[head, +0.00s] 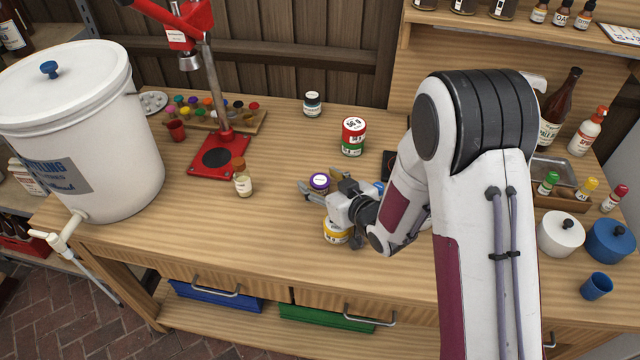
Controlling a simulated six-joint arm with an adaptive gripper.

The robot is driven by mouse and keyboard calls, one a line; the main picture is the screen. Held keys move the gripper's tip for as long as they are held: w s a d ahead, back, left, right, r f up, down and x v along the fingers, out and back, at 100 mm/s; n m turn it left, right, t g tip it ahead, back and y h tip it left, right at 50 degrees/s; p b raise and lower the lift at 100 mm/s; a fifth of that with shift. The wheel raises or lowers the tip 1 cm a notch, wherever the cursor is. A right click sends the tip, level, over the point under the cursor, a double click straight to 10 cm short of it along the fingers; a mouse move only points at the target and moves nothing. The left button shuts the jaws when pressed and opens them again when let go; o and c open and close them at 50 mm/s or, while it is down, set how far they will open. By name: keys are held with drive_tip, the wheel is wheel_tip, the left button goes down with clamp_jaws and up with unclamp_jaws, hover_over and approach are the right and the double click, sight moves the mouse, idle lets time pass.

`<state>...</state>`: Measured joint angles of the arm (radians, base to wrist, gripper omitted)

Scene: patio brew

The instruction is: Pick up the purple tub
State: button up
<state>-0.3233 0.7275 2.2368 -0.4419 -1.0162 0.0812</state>
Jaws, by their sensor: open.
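The purple tub (319,182) is a small round container with a purple lid, standing on the wooden bench near its middle. My gripper (309,192) reaches in low from the right, its fingers open beside the tub. The near finger lies at the tub's front left and the other shows just behind its right side. The tub's lower part is partly hidden by the gripper. I cannot tell whether the fingers touch it.
A yellow-labelled tub (336,232) sits close below my gripper. An amber-capped bottle (242,178) and red capper (217,155) are to the left. The front middle bench is clear.

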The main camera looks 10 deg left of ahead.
sight(320, 181)
drive_tip(key=shift+w+a, duration=0.1)
idle(0.5)
drive_tip(key=c, duration=1.2)
drive_tip(key=shift+r, duration=0.15)
drive_tip(key=shift+r, duration=4.8)
